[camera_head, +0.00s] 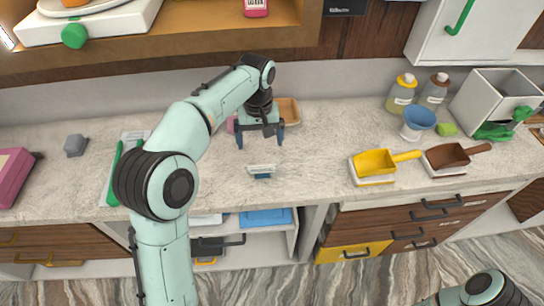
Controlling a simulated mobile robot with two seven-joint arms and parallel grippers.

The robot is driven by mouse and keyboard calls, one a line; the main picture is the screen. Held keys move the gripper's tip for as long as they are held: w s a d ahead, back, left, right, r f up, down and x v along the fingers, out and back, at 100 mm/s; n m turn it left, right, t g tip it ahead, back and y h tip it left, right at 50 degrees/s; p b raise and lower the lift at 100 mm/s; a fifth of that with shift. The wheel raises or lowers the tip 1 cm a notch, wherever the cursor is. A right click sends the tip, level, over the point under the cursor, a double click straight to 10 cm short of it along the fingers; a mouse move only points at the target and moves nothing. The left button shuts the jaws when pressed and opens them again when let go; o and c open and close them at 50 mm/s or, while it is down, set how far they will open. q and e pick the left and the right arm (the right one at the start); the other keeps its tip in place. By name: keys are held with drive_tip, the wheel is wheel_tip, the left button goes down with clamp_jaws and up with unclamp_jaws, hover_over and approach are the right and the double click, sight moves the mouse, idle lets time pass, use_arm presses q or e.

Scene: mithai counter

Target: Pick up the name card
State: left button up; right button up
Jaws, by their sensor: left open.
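A small white name card (262,169) stands on the marble counter near the middle, with a blue base at its foot. My left gripper (260,141) is above and behind the card, with its two dark fingers spread apart and nothing between them. The fingers appear apart from the card. My right arm shows only as a part at the bottom right edge; its gripper is out of view.
A tan tray (288,110) lies behind the left gripper, partly hidden. A yellow scoop (376,163) and a brown scoop (449,155) rest to the right, near bottles and a blue cup (418,122). The counter (315,165) around the card is clear. A shelf overhangs the back.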

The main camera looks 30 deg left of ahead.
sight(262, 166)
use_arm(q)
wheel_tip(262, 166, down, 7)
drive_tip(key=shift+s+f+b, duration=0.15)
drive_tip(key=shift+b, duration=0.6)
drive_tip(key=shift+w+f, duration=0.2)
drive_tip(key=shift+f, duration=0.3)
wheel_tip(262, 166, down, 5)
drive_tip(key=shift+s+d, duration=0.15)
drive_tip(key=c, duration=0.6)
use_arm(e)
drive_tip(key=f, duration=0.1)
drive_tip(key=s+f, duration=0.1)
drive_tip(key=shift+s+f, duration=0.3)
